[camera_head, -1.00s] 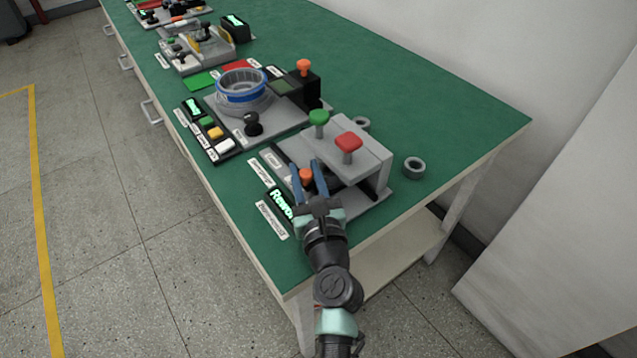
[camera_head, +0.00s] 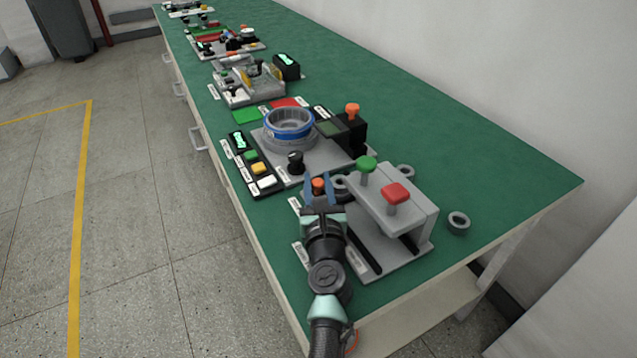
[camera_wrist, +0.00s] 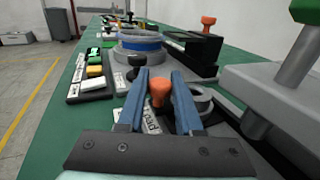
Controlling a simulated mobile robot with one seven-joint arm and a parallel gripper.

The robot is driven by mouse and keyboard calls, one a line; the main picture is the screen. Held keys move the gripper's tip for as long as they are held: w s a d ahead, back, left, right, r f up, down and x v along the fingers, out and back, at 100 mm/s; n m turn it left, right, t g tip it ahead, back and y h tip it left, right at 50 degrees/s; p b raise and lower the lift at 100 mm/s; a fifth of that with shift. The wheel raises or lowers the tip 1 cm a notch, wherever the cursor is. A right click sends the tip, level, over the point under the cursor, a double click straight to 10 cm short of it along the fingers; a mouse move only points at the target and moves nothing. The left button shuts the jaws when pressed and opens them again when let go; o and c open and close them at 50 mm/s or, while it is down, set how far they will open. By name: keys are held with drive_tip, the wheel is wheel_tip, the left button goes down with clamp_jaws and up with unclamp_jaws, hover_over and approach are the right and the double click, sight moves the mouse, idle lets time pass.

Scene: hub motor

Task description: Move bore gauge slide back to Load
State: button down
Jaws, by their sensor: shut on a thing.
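The bore gauge slide's orange knob (camera_head: 318,184) is at the far-left end of the gauge, outside the grey bridge (camera_head: 400,190). My gripper (camera_head: 319,178) is closed around this knob with its blue fingers on either side. The wrist view also shows the knob (camera_wrist: 160,92) between the fingers. A grey ring (camera_head: 341,186) sits beside the knob, clear of the bridge; it shows behind the right finger in the wrist view (camera_wrist: 199,99). The slide's body is mostly hidden by my gripper. I cannot read the gauge's labels, and its display is hidden.
The bridge carries a green button (camera_head: 366,164) and a red button (camera_head: 395,192). A fixture with a blue-banded ring (camera_head: 290,123) stands close behind the knob.

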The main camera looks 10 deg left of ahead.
drive_tip(key=shift+w+a+r, duration=0.1)
drive_tip(key=shift+a+r, duration=0.1)
drive_tip(key=shift+r, duration=0.05)
drive_tip(key=c, duration=0.9)
unclamp_jaws()
drive_tip(key=shift+o, duration=0.3)
drive_tip(key=shift+w+f, duration=0.15)
drive_tip(key=shift+f, duration=0.05)
drive_tip(key=p+v, duration=0.3)
drive_tip(key=v, duration=1)
